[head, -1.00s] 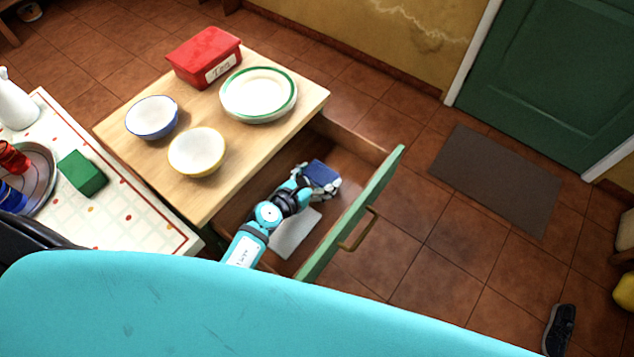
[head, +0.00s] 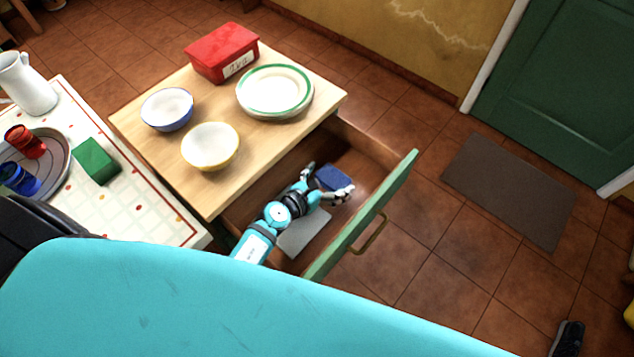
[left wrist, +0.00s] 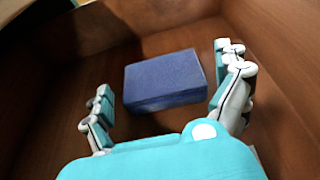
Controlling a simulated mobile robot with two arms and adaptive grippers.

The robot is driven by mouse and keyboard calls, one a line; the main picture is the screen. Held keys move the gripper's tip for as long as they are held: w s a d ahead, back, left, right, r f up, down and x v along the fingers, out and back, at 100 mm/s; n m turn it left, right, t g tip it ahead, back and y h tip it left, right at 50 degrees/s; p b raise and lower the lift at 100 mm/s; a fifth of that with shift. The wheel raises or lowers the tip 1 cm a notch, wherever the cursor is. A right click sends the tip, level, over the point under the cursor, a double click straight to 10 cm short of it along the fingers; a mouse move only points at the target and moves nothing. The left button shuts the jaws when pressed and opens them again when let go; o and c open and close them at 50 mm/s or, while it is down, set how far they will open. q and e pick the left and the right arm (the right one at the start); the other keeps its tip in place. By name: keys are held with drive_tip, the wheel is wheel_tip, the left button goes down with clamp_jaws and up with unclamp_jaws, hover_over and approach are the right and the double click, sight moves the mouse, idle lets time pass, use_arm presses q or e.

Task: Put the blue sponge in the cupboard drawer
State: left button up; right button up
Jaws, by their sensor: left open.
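The blue sponge (head: 332,178) lies in the open cupboard drawer (head: 372,217). In the left wrist view the sponge (left wrist: 166,80) rests on the brown drawer floor (left wrist: 180,122). My left gripper (head: 329,179) is inside the drawer, its fingers spread on either side of the sponge. In the left wrist view the fingers (left wrist: 165,86) stand apart from the sponge, with clear gaps on both sides. My right gripper is not in view.
The wooden cupboard top (head: 185,165) holds a red tin (head: 222,53), a plate (head: 274,90) and two bowls (head: 209,146). A pale flat item (head: 303,234) lies in the drawer under my arm. A table with a green sponge (head: 97,161) stands at left.

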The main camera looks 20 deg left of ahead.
use_arm(q)
drive_tip(key=p+v, duration=0.1)
drive_tip(key=v, duration=1)
drive_tip(key=shift+s+a, duration=0.2)
drive_tip(key=shift+s, duration=0.2)
drive_tip(key=shift+r, duration=0.1)
